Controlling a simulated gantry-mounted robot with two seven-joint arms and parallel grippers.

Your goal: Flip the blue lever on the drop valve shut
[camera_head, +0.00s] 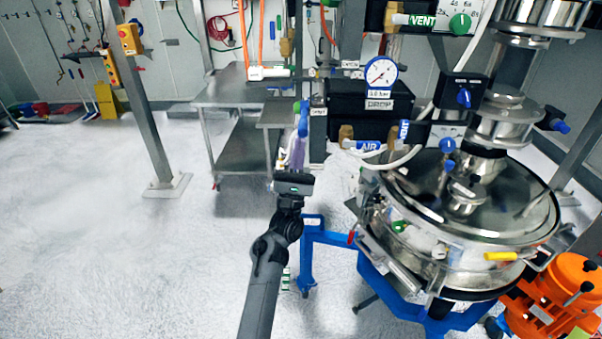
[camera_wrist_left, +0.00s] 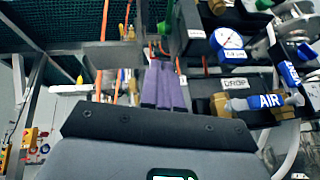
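The drop valve area is a black block with a DROP label (camera_head: 379,105) under a round gauge; the label also shows in the wrist view (camera_wrist_left: 236,84). Below it are a brass fitting and a blue AIR piece (camera_head: 367,145). A short blue lever (camera_head: 404,130) stands roughly upright to its right. In the wrist view the blue lever (camera_wrist_left: 289,73) is right of the gripper. My left gripper (camera_head: 301,134), with purple fingers (camera_wrist_left: 163,86), is left of the valve and apart from it. Its fingers look together, with nothing visible between them. My right gripper is not in view.
The steel sifter (camera_head: 455,215) stands right on a blue frame, with an orange motor (camera_head: 560,295) beside it. A VENT label (camera_head: 422,21) and green knob are above. Hoses cross near the valve. A metal table (camera_head: 235,92) is behind; the left floor is open.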

